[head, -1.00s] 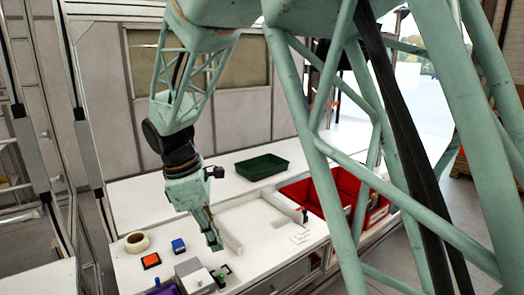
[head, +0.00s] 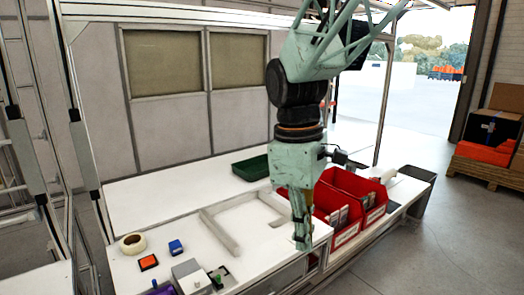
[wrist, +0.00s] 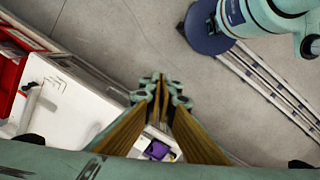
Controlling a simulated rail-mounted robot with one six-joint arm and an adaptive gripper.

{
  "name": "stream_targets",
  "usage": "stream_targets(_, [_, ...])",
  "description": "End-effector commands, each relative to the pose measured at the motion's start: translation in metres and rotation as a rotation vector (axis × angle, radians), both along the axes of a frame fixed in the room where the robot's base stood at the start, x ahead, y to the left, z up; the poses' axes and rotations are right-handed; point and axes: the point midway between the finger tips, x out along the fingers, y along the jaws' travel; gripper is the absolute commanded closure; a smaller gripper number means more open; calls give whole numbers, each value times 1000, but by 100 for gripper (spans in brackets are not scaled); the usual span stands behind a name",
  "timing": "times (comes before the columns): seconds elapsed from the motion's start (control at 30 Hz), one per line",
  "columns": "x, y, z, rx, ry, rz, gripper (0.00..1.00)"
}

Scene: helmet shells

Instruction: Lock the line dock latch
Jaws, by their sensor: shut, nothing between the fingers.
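A small device with a green top (head: 217,280) sits at the bench's front edge in the head view, beside a grey box (head: 188,275). It may be the latch, but it is too small to tell its state. My gripper (head: 301,243) points down near the front edge, to the right of that device and well apart from it. In the wrist view my gripper's fingertips (wrist: 160,84) are together with nothing between them. No latch can be made out clearly in the wrist view.
The white bench (head: 140,200) holds a tape roll (head: 133,243), a blue block (head: 176,247), an orange-topped piece (head: 148,262) and a purple object, also in the wrist view (wrist: 157,150). A green tray (head: 250,168) and red bins (head: 345,235) lie behind and right.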

Motion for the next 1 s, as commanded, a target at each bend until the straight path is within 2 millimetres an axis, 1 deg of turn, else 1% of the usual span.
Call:
stream_targets(0.03, [-6,-5,4,5,-12,-26,100])
stream_targets(0.2, [-24,-21,15,22,-48,-119,100])
stream_targets(0.5, [-57,-45,30,54,-110,-284,100])
stream_targets(1.0, [-117,-79,44,115,-207,-557,100])
